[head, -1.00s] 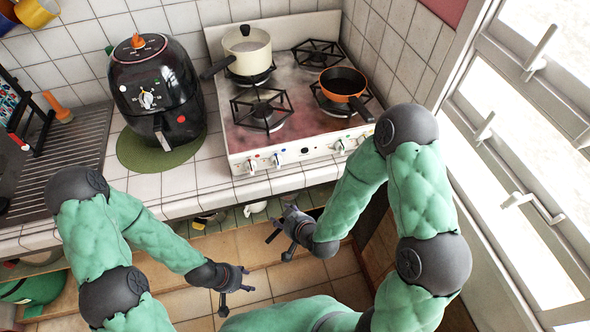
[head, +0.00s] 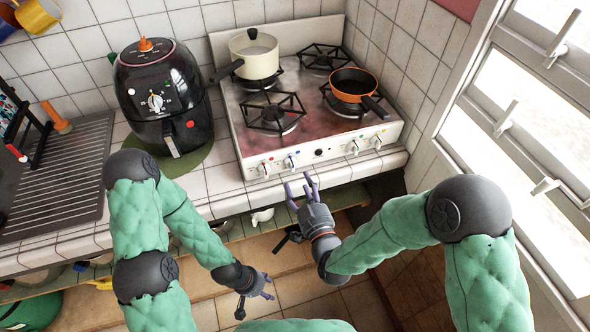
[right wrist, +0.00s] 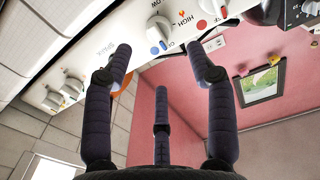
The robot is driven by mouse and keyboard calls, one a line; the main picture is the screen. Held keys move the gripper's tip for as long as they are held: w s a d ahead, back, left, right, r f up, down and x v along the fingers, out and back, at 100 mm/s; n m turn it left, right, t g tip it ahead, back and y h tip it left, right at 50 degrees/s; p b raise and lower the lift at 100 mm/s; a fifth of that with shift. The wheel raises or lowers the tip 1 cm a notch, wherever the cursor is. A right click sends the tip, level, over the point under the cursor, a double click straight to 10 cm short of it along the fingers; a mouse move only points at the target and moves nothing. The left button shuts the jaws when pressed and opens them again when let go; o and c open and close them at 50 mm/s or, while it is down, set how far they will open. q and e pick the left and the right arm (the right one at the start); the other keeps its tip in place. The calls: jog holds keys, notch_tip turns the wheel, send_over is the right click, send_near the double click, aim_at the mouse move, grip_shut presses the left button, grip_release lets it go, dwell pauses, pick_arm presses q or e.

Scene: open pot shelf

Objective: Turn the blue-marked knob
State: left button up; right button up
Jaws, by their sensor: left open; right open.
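The blue-marked knob (head: 290,162) is a white knob on the stove's front panel, second from the left. In the right wrist view the same knob (right wrist: 159,29) has a blue dot beside it and lies beyond the fingertips, between the two outer fingers. My right gripper (head: 300,188) is open and empty, just in front of and below the panel. Its spread fingers also show in the right wrist view (right wrist: 160,65), apart from the knob. My left gripper (head: 257,295) is open and empty, low in front of the counter, far from the knobs.
A red-marked knob (head: 265,168) sits left of the blue-marked one, and more white knobs (head: 352,147) are to the right. A cream pot (head: 253,62) and an orange pan (head: 350,92) stand on the stove. A black air fryer (head: 158,100) stands left of it.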

aim_at(293, 168)
jog(key=b+x, duration=0.1)
jog(key=x, duration=0.6)
jog(key=shift+f, duration=0.1)
jog(key=shift+s, duration=0.1)
jog(key=shift+c, duration=0.3)
jog(key=c, duration=1.1)
